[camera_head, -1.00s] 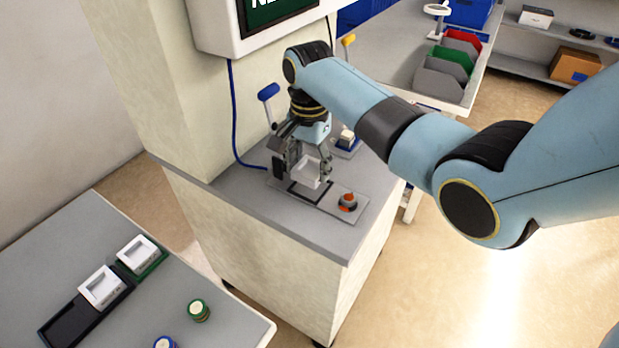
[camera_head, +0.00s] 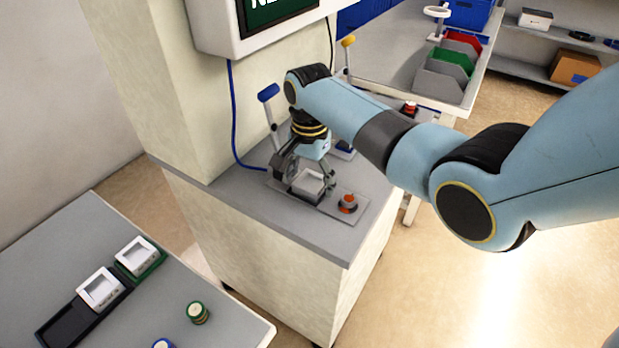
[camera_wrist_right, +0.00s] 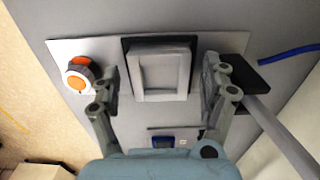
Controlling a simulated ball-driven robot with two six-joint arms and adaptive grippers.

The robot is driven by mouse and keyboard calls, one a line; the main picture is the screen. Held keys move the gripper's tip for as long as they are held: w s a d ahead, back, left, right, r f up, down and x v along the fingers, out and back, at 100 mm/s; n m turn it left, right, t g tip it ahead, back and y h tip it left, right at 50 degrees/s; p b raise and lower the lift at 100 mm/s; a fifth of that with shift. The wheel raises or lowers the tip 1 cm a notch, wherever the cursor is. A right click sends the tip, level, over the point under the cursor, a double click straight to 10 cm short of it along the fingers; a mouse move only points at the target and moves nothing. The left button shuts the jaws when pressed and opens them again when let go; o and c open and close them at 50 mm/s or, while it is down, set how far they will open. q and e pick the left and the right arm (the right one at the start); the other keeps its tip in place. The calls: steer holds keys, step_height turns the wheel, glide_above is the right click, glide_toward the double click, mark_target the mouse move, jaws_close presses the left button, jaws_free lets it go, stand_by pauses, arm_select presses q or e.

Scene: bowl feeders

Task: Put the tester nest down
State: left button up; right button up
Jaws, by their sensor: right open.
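The tester nest is a white, shallow square tray (camera_head: 308,185). It sits flat on the dark square seat of the grey tester plate (camera_head: 327,205). In the right wrist view the nest (camera_wrist_right: 161,75) lies between the two fingers, with dark seat edge showing along its left and top. My right gripper (camera_head: 305,174) is open around the nest. In the wrist view the right gripper (camera_wrist_right: 159,74) shows small gaps between both fingers and the nest. My left gripper is not in view.
An orange-and-white button (camera_head: 347,203) stands beside the nest. A blue-handled lever (camera_head: 270,105) rises behind it. The pillar and screen (camera_head: 265,20) stand at the back. Two white trays (camera_head: 100,288) and a green-banded round part (camera_head: 198,312) are on the left table.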

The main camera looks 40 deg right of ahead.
mark_target(310, 185)
step_height(310, 185, up, 12)
steer(key=p, duration=0.1)
steer(key=shift+r, duration=0.15)
stand_by(0.6)
